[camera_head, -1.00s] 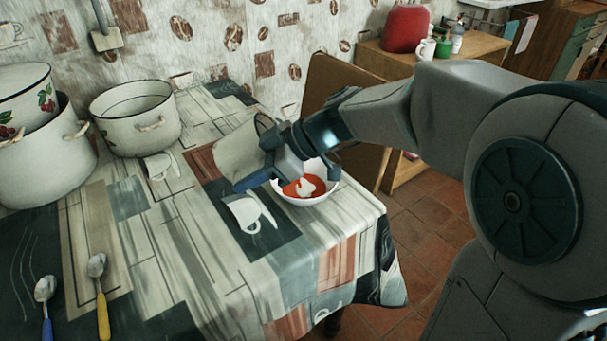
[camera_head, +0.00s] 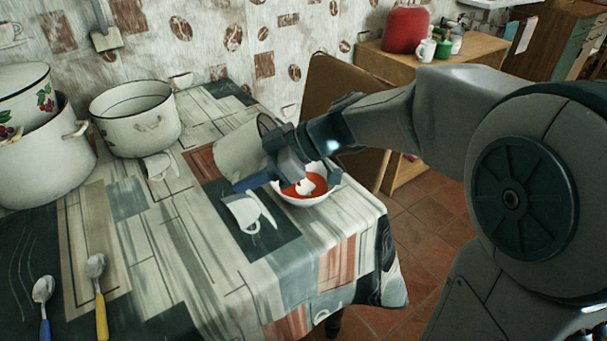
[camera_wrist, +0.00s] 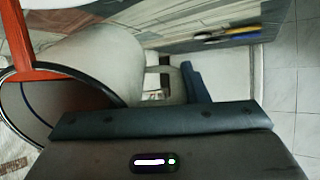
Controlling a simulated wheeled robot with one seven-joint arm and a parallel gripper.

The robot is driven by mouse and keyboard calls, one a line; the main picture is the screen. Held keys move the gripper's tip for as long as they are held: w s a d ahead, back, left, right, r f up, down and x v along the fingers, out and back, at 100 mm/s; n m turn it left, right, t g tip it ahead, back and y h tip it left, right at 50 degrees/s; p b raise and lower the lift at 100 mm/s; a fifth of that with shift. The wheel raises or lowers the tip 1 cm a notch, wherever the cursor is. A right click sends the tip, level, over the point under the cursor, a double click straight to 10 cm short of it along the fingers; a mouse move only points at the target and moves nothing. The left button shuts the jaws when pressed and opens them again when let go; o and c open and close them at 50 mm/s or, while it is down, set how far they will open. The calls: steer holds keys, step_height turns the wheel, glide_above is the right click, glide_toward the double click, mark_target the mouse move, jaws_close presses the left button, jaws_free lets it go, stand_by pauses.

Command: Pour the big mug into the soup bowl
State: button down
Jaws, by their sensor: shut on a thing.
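The big mug (camera_head: 238,152) is pale with a dark rim. It is tilted in my gripper (camera_head: 272,165), just left of the soup bowl, its mouth turned to the right. My gripper is shut on it; the exact grip is partly hidden. The white soup bowl (camera_head: 305,198) stands upright near the table's right edge, with red soup and a white lump in it. My gripper partly covers its left side. In the wrist view the mug (camera_wrist: 100,58) shows its dark-rimmed mouth at lower left.
A white pot (camera_head: 135,125) stands at the back left, beside stacked pots (camera_head: 40,150). A blue-handled spoon (camera_head: 43,292) and a yellow-handled spoon (camera_head: 98,275) lie front left. The patterned tablecloth (camera_head: 180,250) is clear in the middle. A chair (camera_head: 325,100) stands behind the table.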

steer(key=shift+d+y, duration=0.1)
steer(key=shift+y, duration=0.4)
stand_by(1.4)
steer(key=shift+f, duration=0.1)
steer(key=h+p, duration=0.2)
steer(key=a+h+p, duration=0.1)
steer(key=h, duration=0.1)
steer(key=a+h+p, duration=0.1)
steer(key=h+p, duration=0.1)
steer(key=shift+a+f+h+p, duration=0.1)
steer(key=shift+a+h+p, duration=0.05)
steer(key=shift+h+p, duration=0.2)
steer(key=f+h, duration=0.1)
steer(key=a+f+h, duration=0.1)
steer(key=f, duration=0.1)
steer(key=shift+a+f, duration=0.1)
steer(key=shift+f, duration=0.2)
steer(key=shift+a+h+p, duration=0.35)
steer(key=shift+h+p, duration=0.3)
steer(key=shift+p, duration=0.15)
steer(key=shift+a+f+h+p, duration=0.35)
steer(key=shift+h+p, duration=0.1)
steer(key=shift+h, duration=0.2)
steer(key=shift+a+f+h+p, duration=0.2)
steer(key=shift+a+h+p, duration=0.15)
steer(key=shift+h, duration=0.3)
step_height(320, 180, up, 5)
steer(key=p, duration=0.4)
steer(key=shift+d, duration=0.1)
